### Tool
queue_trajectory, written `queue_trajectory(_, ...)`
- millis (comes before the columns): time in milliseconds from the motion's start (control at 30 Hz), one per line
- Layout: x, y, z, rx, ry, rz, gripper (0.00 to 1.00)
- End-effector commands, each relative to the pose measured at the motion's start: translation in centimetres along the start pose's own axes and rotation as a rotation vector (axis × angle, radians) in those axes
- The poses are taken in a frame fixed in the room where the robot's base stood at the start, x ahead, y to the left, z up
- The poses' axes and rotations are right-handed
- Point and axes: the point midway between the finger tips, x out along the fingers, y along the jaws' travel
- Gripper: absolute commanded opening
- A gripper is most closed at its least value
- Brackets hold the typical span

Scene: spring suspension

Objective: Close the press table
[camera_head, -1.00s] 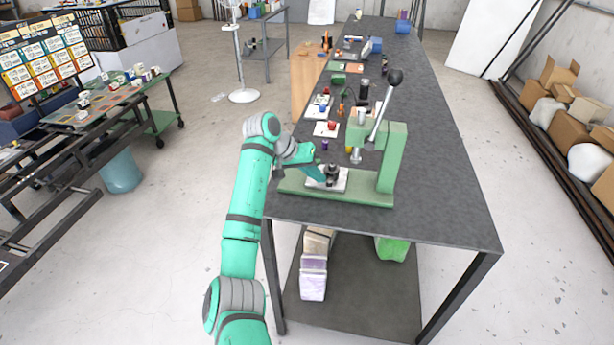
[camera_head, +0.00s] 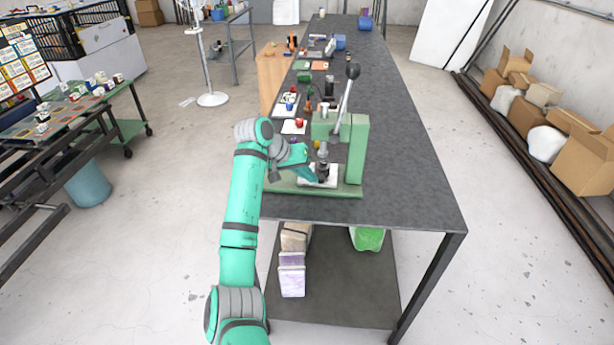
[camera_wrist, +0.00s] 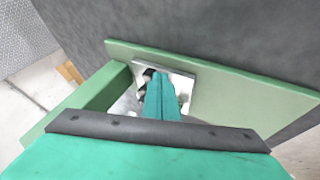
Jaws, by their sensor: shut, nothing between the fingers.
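The green press (camera_head: 356,150) stands on the near end of the dark workbench, with its lever and black knob (camera_head: 353,70) raised. Its light metal press table (camera_head: 331,181) sits on the green base (camera_head: 340,191); it also shows in the wrist view (camera_wrist: 180,82). A dark part (camera_head: 323,170) stands on the plate under the ram. My teal gripper (camera_head: 312,176) comes in from the left, its fingertips at the plate beside that part. In the wrist view my gripper (camera_wrist: 161,85) is shut, and its fingers hide part of the plate. I cannot tell whether they touch it.
The workbench (camera_head: 410,185) has free room right of the press. Several small parts and trays, including a white tray with a red item (camera_head: 297,126), lie behind it. A white stand fan (camera_head: 210,98) and a cart (camera_head: 120,140) are to the left.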

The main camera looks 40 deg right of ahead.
Motion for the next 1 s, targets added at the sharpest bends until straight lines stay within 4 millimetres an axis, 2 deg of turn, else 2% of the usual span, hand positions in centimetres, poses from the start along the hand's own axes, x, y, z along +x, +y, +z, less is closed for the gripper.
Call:
queue_trajectory(167, -1.7, -2.5, 0.7, -0.009, 0.0, -0.005, 0.0)
queue_trajectory(367, -6.2, -2.4, 0.5, -0.006, 0.002, -0.007, 0.0)
queue_trajectory(600, -10.8, -3.4, 0.9, -0.02, 0.007, -0.014, 0.0)
queue_trajectory(733, -11.8, -3.2, 0.9, -0.019, 0.004, -0.012, 0.0)
queue_trajectory(1000, -11.8, -2.5, 0.7, -0.01, -0.001, -0.007, 0.0)
